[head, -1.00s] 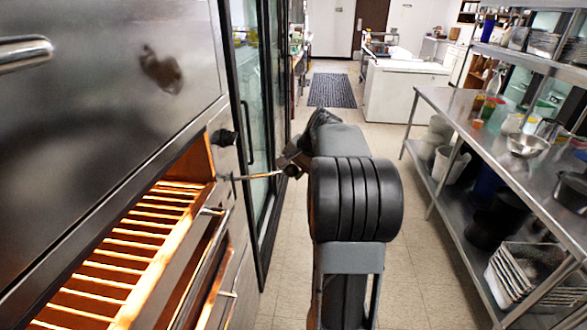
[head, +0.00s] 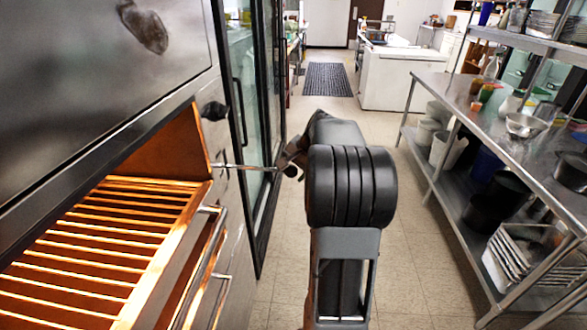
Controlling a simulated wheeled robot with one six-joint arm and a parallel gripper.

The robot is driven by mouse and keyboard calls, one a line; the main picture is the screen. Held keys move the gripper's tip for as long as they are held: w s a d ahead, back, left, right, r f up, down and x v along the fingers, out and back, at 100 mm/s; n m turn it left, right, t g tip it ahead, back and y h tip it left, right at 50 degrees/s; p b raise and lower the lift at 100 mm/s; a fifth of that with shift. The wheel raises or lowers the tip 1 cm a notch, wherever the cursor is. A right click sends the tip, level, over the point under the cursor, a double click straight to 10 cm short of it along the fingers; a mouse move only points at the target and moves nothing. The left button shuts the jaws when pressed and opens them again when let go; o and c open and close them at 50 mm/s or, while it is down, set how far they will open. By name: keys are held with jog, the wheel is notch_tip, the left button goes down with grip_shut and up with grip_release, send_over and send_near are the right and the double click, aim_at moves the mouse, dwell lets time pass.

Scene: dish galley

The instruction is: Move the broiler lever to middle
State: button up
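The broiler (head: 110,95) fills the left side, with its glowing grate (head: 110,235) inside the opening. The broiler lever (head: 243,167) is a thin metal rod sticking out to the right from the front panel, beside the opening. A dark round knob (head: 290,171) is at its outer end. My gripper (head: 294,153) is at that knob, just left of my arm. It looks very close to the knob; whether it touches cannot be told. My arm hides most of the gripper, and its fingers cannot be made out.
A black control knob (head: 214,111) sits above the lever. Tray handles (head: 212,265) stick out below it. A glass-door cabinet (head: 250,90) stands just beyond the broiler. A steel shelf rack (head: 460,125) with dishes lines the right. The tiled floor (head: 415,215) between is clear.

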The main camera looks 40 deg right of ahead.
jog(key=v, duration=1.4)
jog(key=shift+p, duration=0.3)
